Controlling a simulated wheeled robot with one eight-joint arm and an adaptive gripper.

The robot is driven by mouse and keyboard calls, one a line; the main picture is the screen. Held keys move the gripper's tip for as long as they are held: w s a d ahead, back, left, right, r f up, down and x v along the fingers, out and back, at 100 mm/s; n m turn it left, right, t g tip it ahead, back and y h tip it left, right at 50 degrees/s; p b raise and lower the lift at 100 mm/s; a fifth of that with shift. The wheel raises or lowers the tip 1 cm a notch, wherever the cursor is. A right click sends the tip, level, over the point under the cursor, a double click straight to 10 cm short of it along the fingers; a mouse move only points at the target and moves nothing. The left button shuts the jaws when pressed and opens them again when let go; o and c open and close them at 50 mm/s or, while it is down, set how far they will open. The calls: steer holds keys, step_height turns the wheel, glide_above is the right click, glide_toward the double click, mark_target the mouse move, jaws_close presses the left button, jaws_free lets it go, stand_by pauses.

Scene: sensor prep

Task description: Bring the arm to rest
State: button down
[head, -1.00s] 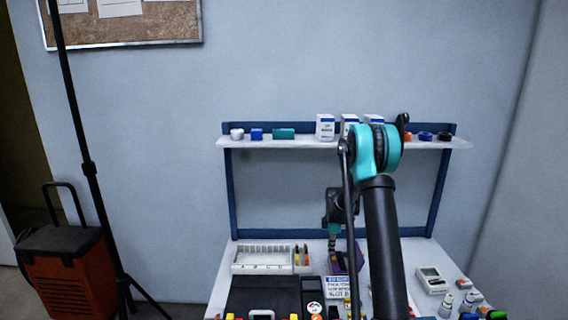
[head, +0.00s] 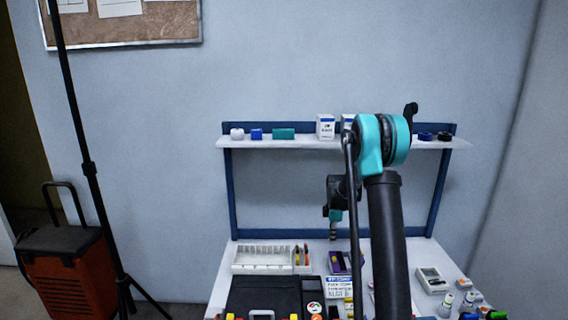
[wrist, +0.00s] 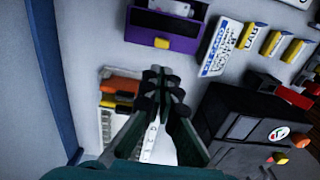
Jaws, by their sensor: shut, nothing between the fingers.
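My gripper (head: 333,235) hangs pointing down above the back of the white table (head: 222,287), clear of the things on it. In the wrist view its fingers (wrist: 160,75) are together with nothing between them. My arm's dark links and teal joint cross the middle of the head view and hide part of the shelf and table.
Below are a purple bin (wrist: 188,44) holding a white item, a white compartment rack (head: 262,259), a printed card (wrist: 221,47) and a black case (wrist: 243,120). A shelf (head: 300,142) carries boxes behind. A meter (head: 432,280) and bottles stand at right. Open air surrounds the gripper.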

steer(key=s+r+m+t, duration=0.1)
steer(key=s+r+m, duration=0.4)
steer(key=s, duration=0.5)
steer(key=s+r+m+t, duration=0.1)
steer(key=s+r+m, duration=0.3)
steer(key=s, duration=0.5)
steer(key=s+a+f+m+t, duration=0.1)
steer(key=s+m, duration=0.8)
steer(key=s, duration=1)
steer(key=shift+f+t, duration=0.6)
steer(key=shift+f, duration=0.1)
steer(key=c, duration=2.3)
jaws_free()
